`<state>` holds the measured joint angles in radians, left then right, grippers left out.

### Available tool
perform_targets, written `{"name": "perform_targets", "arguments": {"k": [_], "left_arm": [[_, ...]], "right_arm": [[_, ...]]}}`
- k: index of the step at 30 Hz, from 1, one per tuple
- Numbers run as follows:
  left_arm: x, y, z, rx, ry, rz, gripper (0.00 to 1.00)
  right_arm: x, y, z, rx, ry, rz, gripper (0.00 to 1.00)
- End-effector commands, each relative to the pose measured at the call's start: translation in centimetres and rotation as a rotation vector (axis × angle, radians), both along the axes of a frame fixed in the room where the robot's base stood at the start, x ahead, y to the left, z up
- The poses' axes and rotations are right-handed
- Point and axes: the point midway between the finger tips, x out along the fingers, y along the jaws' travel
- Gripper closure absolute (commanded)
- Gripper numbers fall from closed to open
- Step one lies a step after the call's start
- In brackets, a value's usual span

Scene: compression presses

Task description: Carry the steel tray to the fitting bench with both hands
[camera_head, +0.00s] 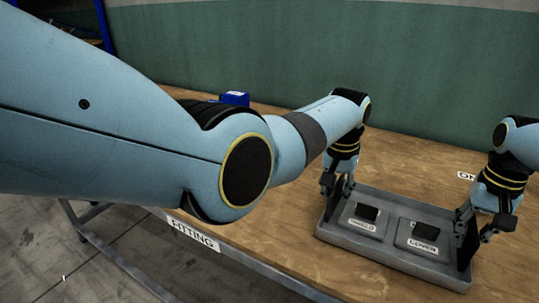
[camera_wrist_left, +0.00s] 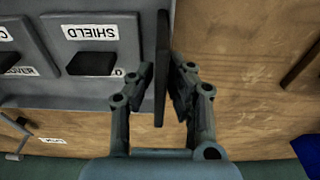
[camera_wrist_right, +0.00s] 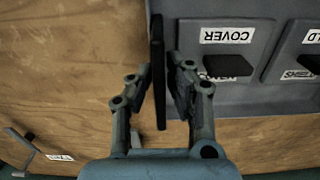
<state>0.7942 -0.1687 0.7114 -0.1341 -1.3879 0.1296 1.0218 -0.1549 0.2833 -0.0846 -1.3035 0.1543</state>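The grey steel tray (camera_head: 382,260) is over the wooden top of the bench (camera_head: 262,228), which has a FITTING label (camera_head: 194,234) on its front edge. I cannot tell whether the tray touches the wood. It looks level. My left gripper (camera_head: 335,203) is at the tray's left end, its fingers closed around the dark upright handle plate (camera_wrist_left: 162,70). My right gripper (camera_head: 467,232) is at the right end, closed around the other dark plate (camera_wrist_right: 158,70). In the tray lie a part marked SHIELD (camera_wrist_left: 91,32) and one marked COVER (camera_wrist_right: 227,36), each with a black block on top.
A blue box (camera_head: 235,98) stands on the bench toward the back. Another label (camera_head: 467,176) lies on the wood behind the tray, partly hidden by my right arm. Bare wood lies left of and behind the tray. A green wall (camera_head: 420,75) stands behind.

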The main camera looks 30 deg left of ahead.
Motion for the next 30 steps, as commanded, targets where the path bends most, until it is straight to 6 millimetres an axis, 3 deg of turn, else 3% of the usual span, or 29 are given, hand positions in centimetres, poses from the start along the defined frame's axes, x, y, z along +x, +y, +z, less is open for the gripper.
{"name": "perform_targets", "arguments": {"k": [3, 14, 17, 30], "left_arm": [[0.0, 0.0, 0.2, 0.001, -0.001, 0.000, 0.67], [0.1, 0.0, 0.7, 0.000, -0.003, 0.000, 0.67], [-0.1, 0.0, 1.9, 0.000, -0.004, 0.000, 0.67], [-1.1, 0.0, 10.7, -0.001, -0.003, -0.001, 0.67]], "right_arm": [[0.0, 0.0, 0.2, 0.000, 0.000, 0.000, 0.67], [0.0, 0.0, 0.1, 0.000, 0.001, 0.000, 0.67], [0.0, 0.0, 0.1, 0.000, 0.001, 0.000, 0.67], [0.0, 0.0, 0.1, 0.000, 0.001, 0.000, 0.67]]}}
